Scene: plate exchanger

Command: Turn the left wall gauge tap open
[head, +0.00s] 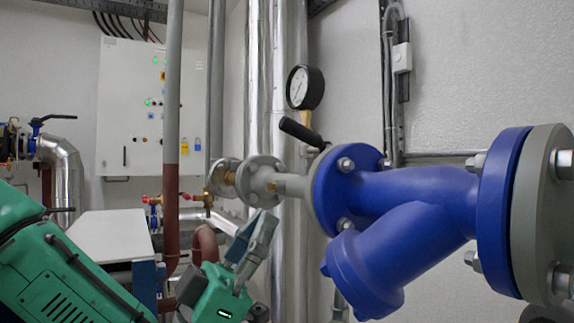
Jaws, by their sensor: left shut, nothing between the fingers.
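A round gauge (304,87) with a white dial and black rim stands on a brass stem right of the middle. A black lever handle (303,132) lies just below it, tilted down to the right. I cannot tell for sure whether this lever is the gauge's tap. My left gripper (262,222) is green with grey fingers and points up, below and left of the lever. It is shut and empty, and looks apart from the lever in the picture. My right gripper is not in view.
A large blue flanged fitting (400,215) fills the right side. A grey flanged valve (262,181) joins it on the left. Shiny vertical pipes (285,60) stand behind. A control cabinet (135,105) hangs at the back left. A brown and grey pipe (172,150) stands before it.

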